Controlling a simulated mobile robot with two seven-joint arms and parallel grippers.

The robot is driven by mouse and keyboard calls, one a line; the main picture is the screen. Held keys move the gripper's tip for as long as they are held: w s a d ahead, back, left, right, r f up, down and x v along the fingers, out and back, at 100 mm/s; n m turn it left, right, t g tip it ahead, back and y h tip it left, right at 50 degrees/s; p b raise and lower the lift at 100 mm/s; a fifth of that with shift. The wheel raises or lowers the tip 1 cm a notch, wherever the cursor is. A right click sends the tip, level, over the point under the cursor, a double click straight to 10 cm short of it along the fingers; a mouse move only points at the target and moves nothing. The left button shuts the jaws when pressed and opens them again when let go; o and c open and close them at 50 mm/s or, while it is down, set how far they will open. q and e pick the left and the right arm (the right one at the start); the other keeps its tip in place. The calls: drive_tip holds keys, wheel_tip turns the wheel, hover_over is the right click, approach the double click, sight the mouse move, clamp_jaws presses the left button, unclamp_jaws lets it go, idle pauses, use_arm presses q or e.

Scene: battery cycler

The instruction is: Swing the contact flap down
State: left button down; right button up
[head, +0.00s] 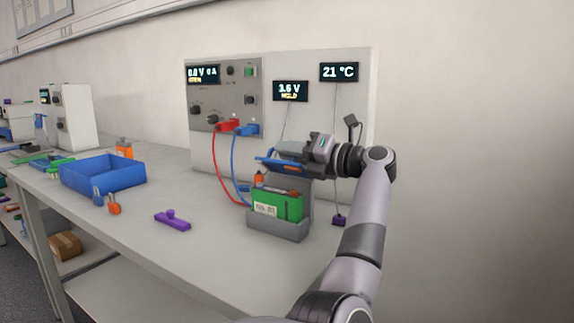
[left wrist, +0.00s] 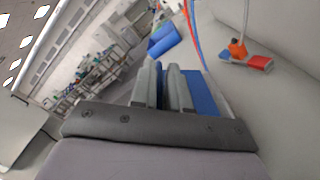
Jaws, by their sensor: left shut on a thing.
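The contact flap (head: 283,165) is a dark plate with a blue edge, raised above the battery holder. My left gripper (head: 290,158) is shut on it; the fingers partly hide the flap. In the left wrist view my gripper's fingers (left wrist: 168,72) close around a blue strip, and a wider blue part of the flap (left wrist: 203,92) shows to their right. Below the flap, a green battery (head: 285,205) with a white label sits upright in a grey holder (head: 278,230). A gap shows between flap and battery. My right gripper is not in view.
The cycler panel (head: 225,98) stands behind, with red (head: 228,125) and blue (head: 246,131) plugs and hanging leads beside the holder. A blue bin (head: 103,176), a purple part (head: 172,219) and orange pieces (head: 113,206) lie left.

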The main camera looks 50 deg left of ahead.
sight(285, 164)
use_arm(q)
drive_tip(key=shift+s+d+f+n+b, duration=0.2)
drive_tip(key=shift+s+f+n+b, duration=0.4)
drive_tip(key=shift+n+b, duration=0.45)
drive_tip(key=shift+s+f+n+b, duration=0.1)
drive_tip(key=shift+s+n+b, duration=0.15)
drive_tip(key=shift+n+b, duration=0.25)
drive_tip(key=shift+s+d+f+n+b, duration=0.1)
drive_tip(key=shift+s+f+n+b, duration=0.05)
drive_tip(key=shift+n+b, duration=0.3)
drive_tip(key=n+b, duration=0.1)
drive_tip(key=s+f+n+b, duration=0.1)
drive_tip(key=n+b, duration=0.1)
drive_tip(key=shift+s+d+f+n, duration=0.1)
drive_tip(key=shift+d+f+n, duration=0.1)
drive_tip(key=shift+f+n, duration=0.1)
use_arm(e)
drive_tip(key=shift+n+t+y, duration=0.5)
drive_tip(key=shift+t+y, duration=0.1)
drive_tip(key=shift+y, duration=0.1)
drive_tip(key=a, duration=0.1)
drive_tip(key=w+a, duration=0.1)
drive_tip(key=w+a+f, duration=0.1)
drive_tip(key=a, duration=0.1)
use_arm(q)
drive_tip(key=shift+f, duration=0.1)
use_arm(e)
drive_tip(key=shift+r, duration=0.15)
